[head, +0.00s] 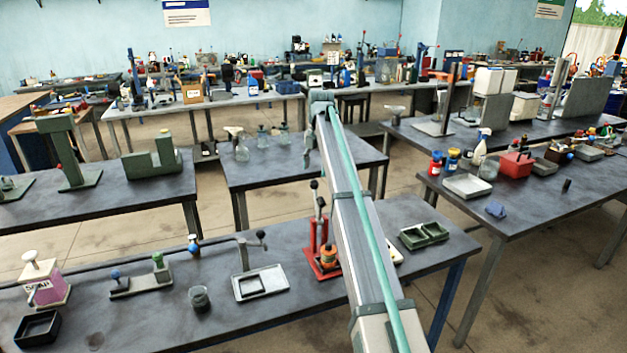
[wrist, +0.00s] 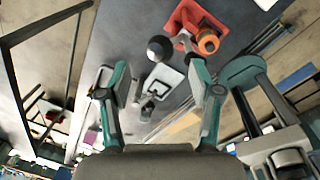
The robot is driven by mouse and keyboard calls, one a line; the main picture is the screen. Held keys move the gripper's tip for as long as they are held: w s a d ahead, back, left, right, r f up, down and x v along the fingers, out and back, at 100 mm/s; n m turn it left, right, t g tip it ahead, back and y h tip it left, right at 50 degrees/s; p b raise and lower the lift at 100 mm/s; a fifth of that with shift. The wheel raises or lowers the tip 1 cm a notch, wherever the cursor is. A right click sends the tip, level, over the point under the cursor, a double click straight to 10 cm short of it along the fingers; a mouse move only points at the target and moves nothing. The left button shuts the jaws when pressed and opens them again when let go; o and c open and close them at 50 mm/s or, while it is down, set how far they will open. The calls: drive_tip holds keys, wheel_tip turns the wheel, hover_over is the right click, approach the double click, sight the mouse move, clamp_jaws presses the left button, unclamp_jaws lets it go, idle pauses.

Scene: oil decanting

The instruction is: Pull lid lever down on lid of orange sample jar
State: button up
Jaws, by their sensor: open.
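The orange sample jar (head: 328,258) stands on a red stand (head: 311,262) on the front table, close to the left side of my arm. A tall lever with a dark knob (head: 314,184) rises above the stand. In the wrist view the orange jar (wrist: 208,42) is at upper right beside the red stand (wrist: 190,14), and a dark round knob (wrist: 160,48) shows to its left. The jar's lid and lid lever are too small to make out clearly. My gripper (wrist: 151,78) is open and empty, its fingers below the knob in the picture and apart from the jar.
A white tray (head: 262,292) lies left of the stand, with a dark-knobbed post (head: 242,252) behind it. A green tray (head: 423,236) lies right of my arm. A grey cup (head: 199,298) stands farther left. Table space between these is clear.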

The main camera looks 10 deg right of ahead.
sight(314, 181)
drive_tip(key=shift+w+a+f+p, duration=0.1)
drive_tip(key=shift+f+p, duration=0.25)
drive_tip(key=shift+f, duration=1.1)
drive_tip(key=shift+w+a+f+p, duration=0.1)
drive_tip(key=shift+f+p, duration=0.2)
drive_tip(key=shift+f, duration=1.15)
drive_tip(key=shift+s, duration=0.1)
clamp_jaws()
